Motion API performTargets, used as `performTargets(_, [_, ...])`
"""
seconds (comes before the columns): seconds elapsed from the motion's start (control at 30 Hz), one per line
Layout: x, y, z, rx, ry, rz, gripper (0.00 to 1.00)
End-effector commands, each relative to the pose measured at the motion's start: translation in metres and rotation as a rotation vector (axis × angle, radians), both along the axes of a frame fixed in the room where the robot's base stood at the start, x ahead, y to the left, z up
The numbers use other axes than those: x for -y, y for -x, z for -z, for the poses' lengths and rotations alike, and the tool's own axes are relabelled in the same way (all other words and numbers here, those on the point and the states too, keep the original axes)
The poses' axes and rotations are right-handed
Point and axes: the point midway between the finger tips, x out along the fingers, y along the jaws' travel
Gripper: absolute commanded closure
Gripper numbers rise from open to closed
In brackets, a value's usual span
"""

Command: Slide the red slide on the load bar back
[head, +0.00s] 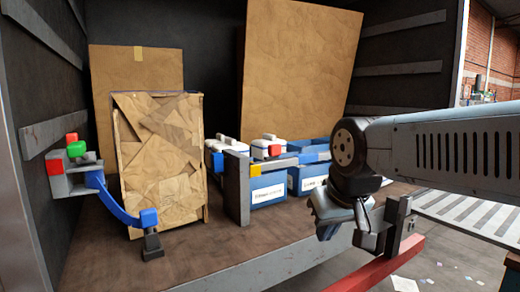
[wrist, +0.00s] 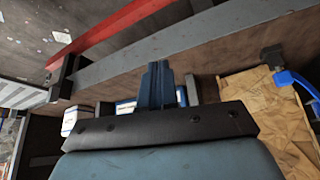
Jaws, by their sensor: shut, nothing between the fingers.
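A small red block (head: 274,150) sits at a bar beside a grey upright post (head: 240,187) in the middle of the head view. Another red block (head: 54,167) sits on the grey bracket at the left wall. I cannot tell for certain which red part is the slide. My gripper (head: 325,232) points down at the right of the post, apart from both red blocks. In the wrist view its dark fingers (wrist: 157,68) are together with nothing between them. Neither small red block can be made out in the wrist view.
A blue strap (head: 115,207) runs from the wall bracket to a dark foot on the floor. A wrapped carton (head: 160,165) and blue bins (head: 268,190) stand inside. A long red beam (head: 385,272) lies across the front right, near my gripper.

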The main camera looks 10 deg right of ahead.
Motion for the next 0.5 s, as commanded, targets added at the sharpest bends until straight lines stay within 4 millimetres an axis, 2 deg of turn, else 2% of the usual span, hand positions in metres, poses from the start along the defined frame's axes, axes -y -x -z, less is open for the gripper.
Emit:
performTargets(0.17, [-0.002,-0.037,-0.028,-0.011,0.033,-0.019,1.0])
performTargets(0.5, [-0.003,-0.16,-0.094,-0.02,0.149,-0.055,1.0])
